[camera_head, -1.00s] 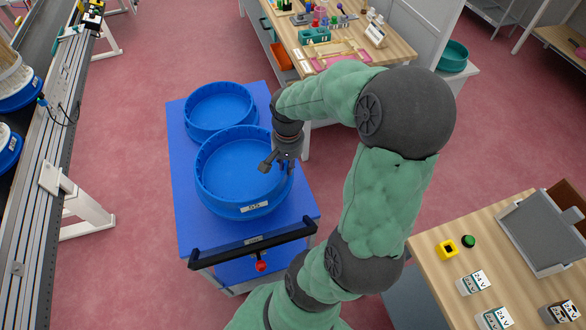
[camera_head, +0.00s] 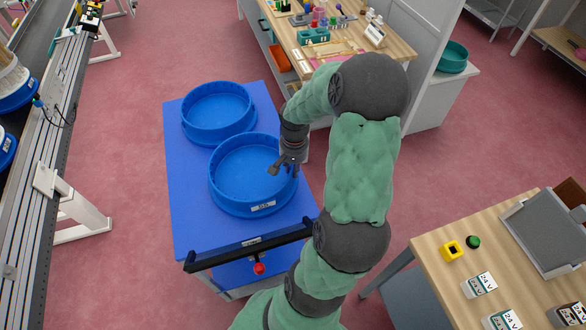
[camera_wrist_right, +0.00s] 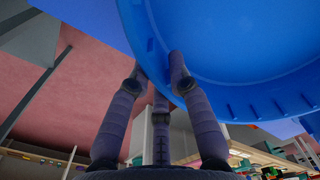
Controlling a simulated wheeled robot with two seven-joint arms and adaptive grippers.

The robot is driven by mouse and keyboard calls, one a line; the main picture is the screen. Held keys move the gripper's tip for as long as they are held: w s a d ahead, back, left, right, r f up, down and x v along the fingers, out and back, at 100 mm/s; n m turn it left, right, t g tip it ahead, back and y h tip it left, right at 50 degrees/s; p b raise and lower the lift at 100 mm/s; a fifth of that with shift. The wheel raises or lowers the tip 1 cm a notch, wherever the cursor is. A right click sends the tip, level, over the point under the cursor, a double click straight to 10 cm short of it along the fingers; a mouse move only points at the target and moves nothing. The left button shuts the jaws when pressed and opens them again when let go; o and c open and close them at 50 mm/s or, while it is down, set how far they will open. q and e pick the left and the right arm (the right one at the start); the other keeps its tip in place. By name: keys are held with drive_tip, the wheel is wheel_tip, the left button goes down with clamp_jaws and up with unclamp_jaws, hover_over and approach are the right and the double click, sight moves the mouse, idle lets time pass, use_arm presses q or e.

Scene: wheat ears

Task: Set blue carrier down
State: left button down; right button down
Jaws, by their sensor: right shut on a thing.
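The near blue carrier (camera_head: 238,197) is a round open tub with a white label on its front side. It is level over the blue cart top (camera_head: 190,225); I cannot tell whether its base touches the cart. My right gripper (camera_head: 283,167) is shut on its right rim. In the right wrist view the fingers (camera_wrist_right: 157,78) are on the wall of the blue carrier (camera_wrist_right: 225,70). A second blue carrier (camera_head: 217,130) stands on the cart behind and to the left, close to the first. My left gripper is not in view.
The cart has a black push handle (camera_head: 250,245) at its front. A conveyor (camera_head: 55,150) runs along the left. A wooden bench (camera_head: 395,48) with small items stands behind, and another table (camera_head: 430,260) at right. The cart's left front area is bare.

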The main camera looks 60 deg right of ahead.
idle(0.3)
drive_tip(key=c, duration=1.1)
unclamp_jaws()
drive_tip(key=shift+c, duration=0.2)
drive_tip(key=shift+r, duration=0.5)
wheel_tip(320, 180, up, 11)
drive_tip(key=p, duration=0.3)
drive_tip(key=shift+s, duration=0.1)
